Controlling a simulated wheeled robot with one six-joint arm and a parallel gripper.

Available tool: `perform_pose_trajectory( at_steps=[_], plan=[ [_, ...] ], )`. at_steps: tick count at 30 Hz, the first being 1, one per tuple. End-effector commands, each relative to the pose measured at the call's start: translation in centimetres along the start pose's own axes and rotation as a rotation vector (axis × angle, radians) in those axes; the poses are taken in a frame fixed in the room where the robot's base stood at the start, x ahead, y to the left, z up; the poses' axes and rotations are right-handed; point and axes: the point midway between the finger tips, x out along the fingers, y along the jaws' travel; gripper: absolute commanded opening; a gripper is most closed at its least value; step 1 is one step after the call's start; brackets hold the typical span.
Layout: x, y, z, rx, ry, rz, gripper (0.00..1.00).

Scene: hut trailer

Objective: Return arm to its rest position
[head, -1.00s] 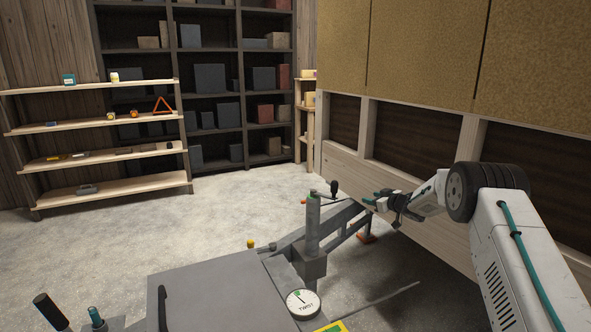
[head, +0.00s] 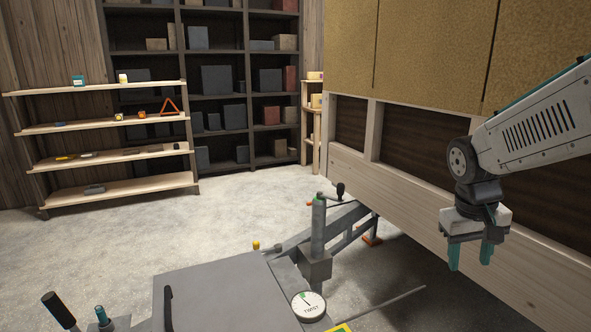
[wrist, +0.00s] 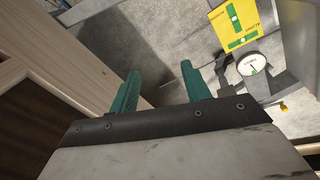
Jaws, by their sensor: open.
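My gripper (head: 470,256) hangs at the right of the head view, fingers pointing down, in front of the wooden trailer wall. Its two teal fingers are apart with nothing between them. In the wrist view my gripper (wrist: 160,88) also shows open and empty above the grey floor. My white arm reaches in from the right edge, with the wrist bent downward.
The trailer's pale lower board (head: 420,205) runs close behind my gripper. The grey hitch post (head: 318,225) with a crank stands left of it, near a round dial (head: 308,305). A light wooden shelf (head: 110,190) stands at the far left.

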Motion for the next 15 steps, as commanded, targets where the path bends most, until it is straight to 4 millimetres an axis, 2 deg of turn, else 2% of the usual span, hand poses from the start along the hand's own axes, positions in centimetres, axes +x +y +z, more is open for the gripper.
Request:
perform_pose_trajectory(
  at_steps=[1, 3, 6, 9, 12, 15],
  plan=[
    [-0.9, -0.8, 3.1, -0.001, -0.027, -0.024, 0.48],
    [-1.8, -1.9, 7.1, -0.004, -0.069, -0.060, 0.48],
    [-2.7, -3.3, 12.2, -0.006, -0.106, -0.109, 0.48],
    [-3.4, -4.6, 16.4, -0.005, -0.111, -0.152, 0.48],
    [-3.8, -5.4, 19.0, -0.001, -0.073, -0.178, 0.48],
    [-4.3, -5.6, 20.4, -0.004, -0.017, -0.183, 0.48]
  ],
)
